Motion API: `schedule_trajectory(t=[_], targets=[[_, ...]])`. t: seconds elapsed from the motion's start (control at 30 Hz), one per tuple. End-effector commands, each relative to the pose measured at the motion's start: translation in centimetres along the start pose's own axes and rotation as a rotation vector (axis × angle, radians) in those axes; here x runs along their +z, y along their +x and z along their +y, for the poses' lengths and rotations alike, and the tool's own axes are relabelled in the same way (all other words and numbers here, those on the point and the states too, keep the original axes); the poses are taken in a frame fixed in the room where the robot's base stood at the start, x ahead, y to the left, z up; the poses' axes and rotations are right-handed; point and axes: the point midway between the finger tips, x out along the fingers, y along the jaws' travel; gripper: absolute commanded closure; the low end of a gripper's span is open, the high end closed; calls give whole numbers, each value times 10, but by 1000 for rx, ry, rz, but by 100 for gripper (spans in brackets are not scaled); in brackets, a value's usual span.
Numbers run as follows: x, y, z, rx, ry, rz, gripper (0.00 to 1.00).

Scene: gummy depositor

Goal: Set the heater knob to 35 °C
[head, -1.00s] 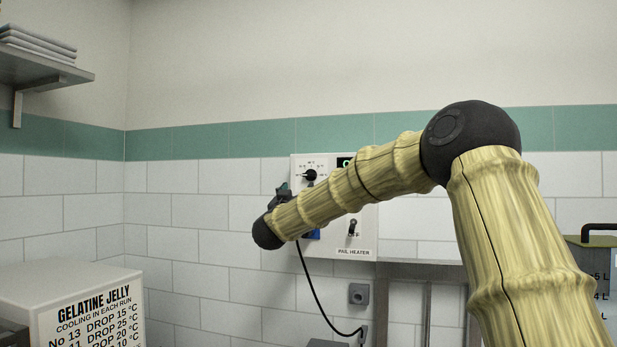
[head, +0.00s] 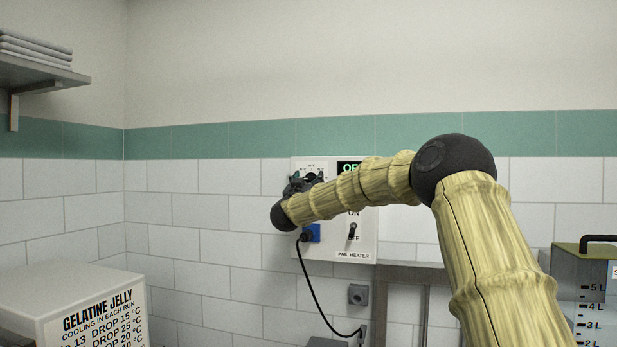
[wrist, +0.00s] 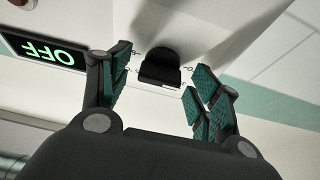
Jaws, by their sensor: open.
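The white pail heater box (head: 369,222) hangs on the tiled wall. Its black heater knob (head: 311,177) sits at the upper left of the panel, partly hidden by my gripper (head: 301,186). In the wrist view the knob (wrist: 160,69) stands between the two teal-padded fingers of my gripper (wrist: 163,78), with a gap visible on each side. The gripper is open and holds nothing. The knob's scale marks are too small and too covered to read a setting. The green display (wrist: 43,50) reads OFF and appears upside down in the wrist view.
An ON/OFF toggle switch (head: 352,231) sits low on the panel. A blue plug (head: 312,233) with a hanging black cable is at its lower left. A gelatine jelly sign box (head: 60,285) stands at the lower left, and a litre-marked container (head: 592,265) at the right.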

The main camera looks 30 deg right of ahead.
Motion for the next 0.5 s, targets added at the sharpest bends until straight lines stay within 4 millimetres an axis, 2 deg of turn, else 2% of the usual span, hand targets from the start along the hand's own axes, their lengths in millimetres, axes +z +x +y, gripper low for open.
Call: schedule_trajectory(t=[0.37, 0.5], targets=[[0, 3, 0, 0, 0, 1, 39], [0, 3, 0, 0, 0, 1, 65]])
